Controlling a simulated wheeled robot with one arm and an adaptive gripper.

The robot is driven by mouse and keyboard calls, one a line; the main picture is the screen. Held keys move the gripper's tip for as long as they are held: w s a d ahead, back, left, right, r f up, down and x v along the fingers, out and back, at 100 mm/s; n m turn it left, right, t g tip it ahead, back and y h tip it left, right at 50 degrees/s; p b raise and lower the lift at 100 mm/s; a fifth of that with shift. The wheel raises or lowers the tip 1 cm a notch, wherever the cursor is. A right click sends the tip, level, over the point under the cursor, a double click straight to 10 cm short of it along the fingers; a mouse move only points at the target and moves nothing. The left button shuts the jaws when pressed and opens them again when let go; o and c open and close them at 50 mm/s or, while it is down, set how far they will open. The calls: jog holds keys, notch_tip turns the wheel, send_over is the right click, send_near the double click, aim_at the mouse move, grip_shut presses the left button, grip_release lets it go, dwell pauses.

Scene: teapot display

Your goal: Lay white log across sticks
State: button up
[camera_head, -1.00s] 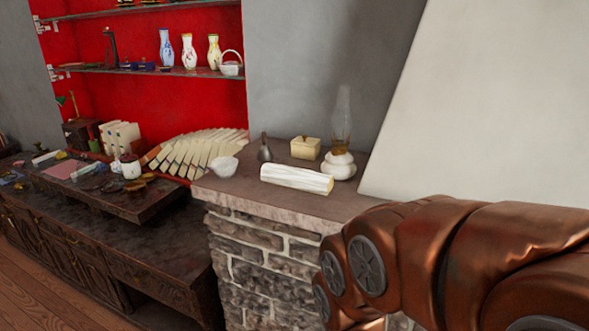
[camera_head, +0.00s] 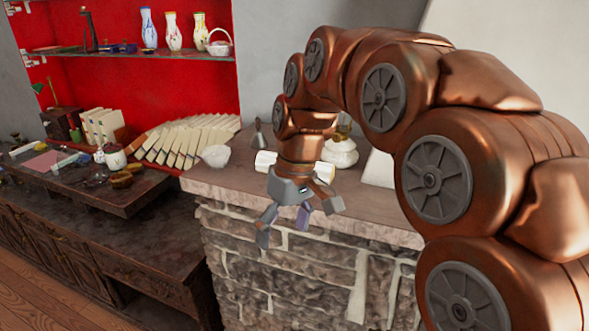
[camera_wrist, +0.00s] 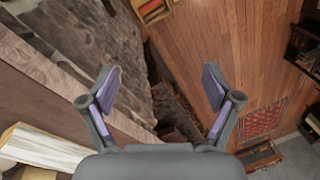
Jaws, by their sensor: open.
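The white log (camera_head: 265,163) lies on the stone mantel (camera_head: 222,184), mostly hidden behind my gripper and wrist in the head view. In the wrist view the log (camera_wrist: 42,149) shows at the lower left, with a pale end and bark-like side. My gripper (camera_head: 298,228) points downward in front of the mantel's front edge, apart from the log. In the wrist view my gripper (camera_wrist: 160,105) has its two fingers spread with nothing between them. I cannot make out the sticks in either view.
A white bowl (camera_head: 215,155), a grey bell-like object (camera_head: 259,134) and a white lamp base (camera_head: 340,152) stand on the mantel. Wooden floor (camera_wrist: 215,45) lies below.

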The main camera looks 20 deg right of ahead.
jog(key=w+d+r+n+t, duration=0.1)
jog(key=w+d, duration=0.4)
jog(key=w, duration=0.2)
jog(key=w+d+r+n+t+b, duration=0.1)
jog(key=w+d+r+n, duration=0.1)
jog(key=w+d, duration=0.3)
jog(key=w+d+r+n+t+y+b, duration=0.1)
jog(key=w+d, duration=0.4)
jog(key=w, duration=0.5)
jog(key=shift+w+d+r+n, duration=0.1)
jog(key=shift+r+n, duration=0.15)
jog(key=shift+r, duration=0.15)
jog(key=shift+w+d+r+n, duration=0.1)
jog(key=shift+r+n, duration=0.15)
jog(key=shift+r, duration=0.1)
jog(key=shift+w, duration=0.1)
jog(key=shift+b+x, duration=0.45)
jog(key=shift+x, duration=0.7)
jog(key=shift+p+x, duration=1.35)
jog(key=shift+x, duration=1.4)
jog(key=shift+w+d, duration=0.1)
jog(key=shift+c, duration=0.2)
jog(key=c, duration=1.6)
